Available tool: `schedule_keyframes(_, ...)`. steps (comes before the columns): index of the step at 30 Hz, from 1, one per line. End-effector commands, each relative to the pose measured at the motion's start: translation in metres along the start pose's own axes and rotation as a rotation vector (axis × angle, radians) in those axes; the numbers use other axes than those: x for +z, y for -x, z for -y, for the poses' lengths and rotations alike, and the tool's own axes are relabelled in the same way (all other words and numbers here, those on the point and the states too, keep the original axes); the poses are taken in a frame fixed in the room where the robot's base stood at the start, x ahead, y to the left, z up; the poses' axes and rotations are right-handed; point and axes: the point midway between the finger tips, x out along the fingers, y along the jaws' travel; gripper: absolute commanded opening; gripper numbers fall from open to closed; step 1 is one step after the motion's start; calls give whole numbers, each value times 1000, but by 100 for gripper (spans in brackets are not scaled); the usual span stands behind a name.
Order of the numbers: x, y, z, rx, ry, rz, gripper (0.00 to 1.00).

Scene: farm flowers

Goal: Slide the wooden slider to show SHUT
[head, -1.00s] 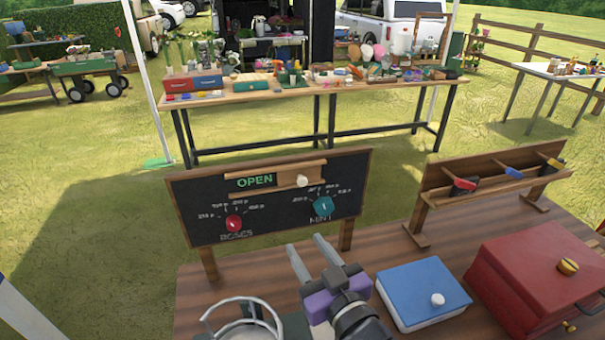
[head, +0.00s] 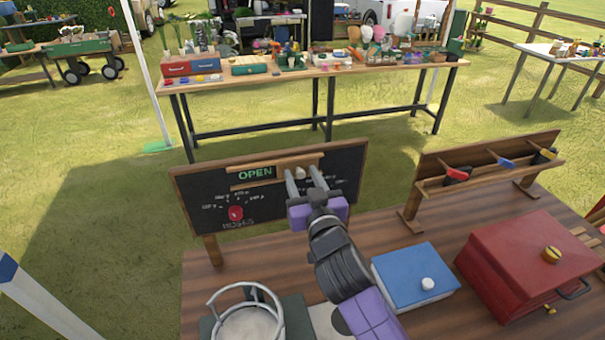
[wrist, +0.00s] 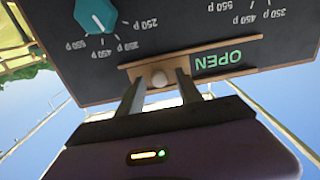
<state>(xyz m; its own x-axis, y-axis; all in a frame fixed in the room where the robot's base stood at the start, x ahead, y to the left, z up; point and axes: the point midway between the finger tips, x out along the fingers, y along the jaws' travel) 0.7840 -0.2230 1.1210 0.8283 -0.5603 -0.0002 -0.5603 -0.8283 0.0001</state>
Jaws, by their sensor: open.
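The wooden slider (head: 312,160) sits at the right end of its rails on the chalkboard (head: 190,198), leaving the green word OPEN (head: 255,173) showing at left. Its pale round knob (head: 300,172) lies between the fingers of my gripper (head: 305,177), which is open. In the wrist view, which shows the board upside down, the knob (wrist: 159,79) stands between the two fingertips of my gripper (wrist: 159,80), with a gap visible on both sides. My arm hides the board's lower right, including the teal dial in the head view.
A blue box (head: 405,285), a red box (head: 520,260), a wire-rimmed container (head: 245,315) and a wooden rack (head: 480,180) stand on the wooden table (head: 400,235).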

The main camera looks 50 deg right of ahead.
Motion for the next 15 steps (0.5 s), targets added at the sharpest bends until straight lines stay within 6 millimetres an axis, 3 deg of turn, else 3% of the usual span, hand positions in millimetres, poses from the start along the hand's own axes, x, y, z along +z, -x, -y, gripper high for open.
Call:
schedule_keyframes(7, 0, -1, 0, -1, 0, 0, 42)
schedule_keyframes(13, 0, -1, 0, 0, 0, 0, 5)
schedule_keyframes(15, 0, -1, 0, -1, 0, 0, 0)
